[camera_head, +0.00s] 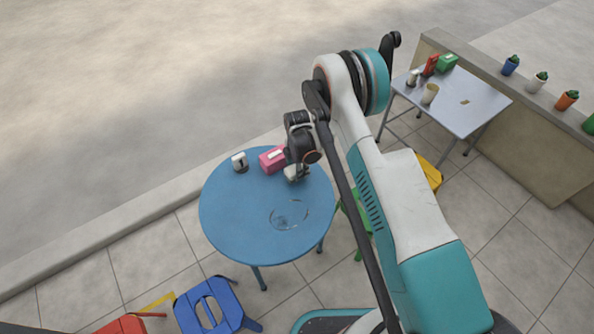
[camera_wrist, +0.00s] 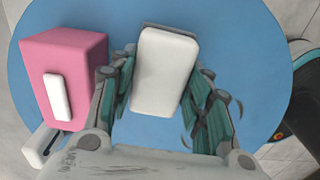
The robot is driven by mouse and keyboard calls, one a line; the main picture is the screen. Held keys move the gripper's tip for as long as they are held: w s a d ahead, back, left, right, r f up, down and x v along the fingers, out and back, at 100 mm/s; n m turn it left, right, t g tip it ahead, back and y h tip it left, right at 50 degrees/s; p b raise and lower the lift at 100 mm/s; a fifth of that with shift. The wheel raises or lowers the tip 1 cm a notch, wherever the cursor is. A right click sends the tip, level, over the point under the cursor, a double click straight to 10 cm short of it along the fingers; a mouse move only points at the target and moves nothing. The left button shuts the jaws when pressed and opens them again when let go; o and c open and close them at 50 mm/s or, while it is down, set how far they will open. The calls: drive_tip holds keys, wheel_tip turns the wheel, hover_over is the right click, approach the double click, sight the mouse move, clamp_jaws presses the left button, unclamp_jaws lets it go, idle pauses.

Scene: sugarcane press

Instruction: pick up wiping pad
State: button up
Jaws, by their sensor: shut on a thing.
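The wiping pad (camera_wrist: 163,72) is a white rounded block with a thin grey layer along its far edge. In the wrist view it sits between the two fingers of my gripper (camera_wrist: 160,95), which is shut on it. In the head view my gripper (camera_head: 297,172) is low over the right back part of the round blue table, with the pale pad at its tip. I cannot tell from these views whether the pad still touches the table.
A pink box (camera_head: 272,159) stands close to the left of my gripper, with a small white dispenser (camera_head: 240,162) further left. A clear glass dish (camera_head: 289,214) lies toward the front of the blue table (camera_head: 225,215). Stools (camera_head: 213,305) stand around it. A metal table (camera_head: 465,100) is at the right back.

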wheel_tip(320, 180, up, 17)
drive_tip(key=p, duration=0.5)
drive_tip(key=shift+r, duration=0.2)
